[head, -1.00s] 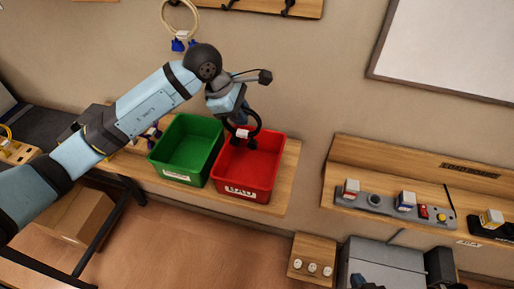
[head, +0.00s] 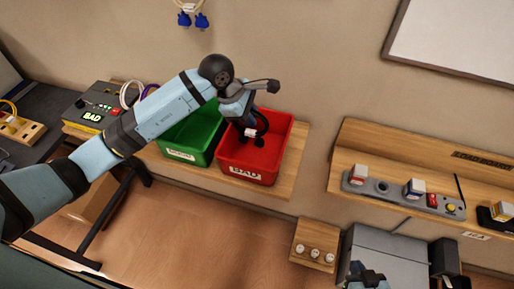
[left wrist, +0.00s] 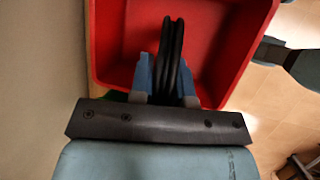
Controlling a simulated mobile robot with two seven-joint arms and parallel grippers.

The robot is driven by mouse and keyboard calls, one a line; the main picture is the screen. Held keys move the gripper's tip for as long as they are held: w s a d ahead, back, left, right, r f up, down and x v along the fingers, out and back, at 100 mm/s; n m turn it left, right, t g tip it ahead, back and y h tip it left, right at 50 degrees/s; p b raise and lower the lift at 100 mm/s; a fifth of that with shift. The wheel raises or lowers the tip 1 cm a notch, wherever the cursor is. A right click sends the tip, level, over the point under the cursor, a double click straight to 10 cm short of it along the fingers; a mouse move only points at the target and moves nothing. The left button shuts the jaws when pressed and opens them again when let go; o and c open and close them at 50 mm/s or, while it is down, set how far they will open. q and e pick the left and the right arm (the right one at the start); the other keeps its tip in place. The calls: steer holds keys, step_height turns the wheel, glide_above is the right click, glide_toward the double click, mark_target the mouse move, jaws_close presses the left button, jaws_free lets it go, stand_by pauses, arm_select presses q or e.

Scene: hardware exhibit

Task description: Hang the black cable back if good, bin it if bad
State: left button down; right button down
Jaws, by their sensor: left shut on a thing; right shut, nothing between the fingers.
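The black cable (head: 263,123) is a coiled loop with a small white tag. My left gripper (head: 247,124) is shut on it and holds it over the red bin (head: 270,165), whose label reads BAD. In the left wrist view the coil (left wrist: 172,50) stands between the two fingers, inside the red bin's outline (left wrist: 262,20). The green bin (head: 190,153) is just left of the red one, partly behind my left arm. The tester (head: 88,108) at the left shows BAD in lit letters. My right gripper (head: 368,278) is at the bottom edge, shut and empty.
A pale cable with blue plugs (head: 194,18) hangs on the wall above. A wooden shelf (head: 420,160) with switches and small blocks is at the right. A grey cabinet (head: 385,252) and a socket board (head: 315,246) stand below it.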

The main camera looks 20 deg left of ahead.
arm_select(q)
steer(key=c, duration=1)
jaws_free()
steer(key=shift+r, duration=0.1)
steer(key=b+v, duration=0.2)
steer(key=v, duration=1.1)
steer(key=shift+r, duration=0.4)
steer(key=shift+a, duration=0.1)
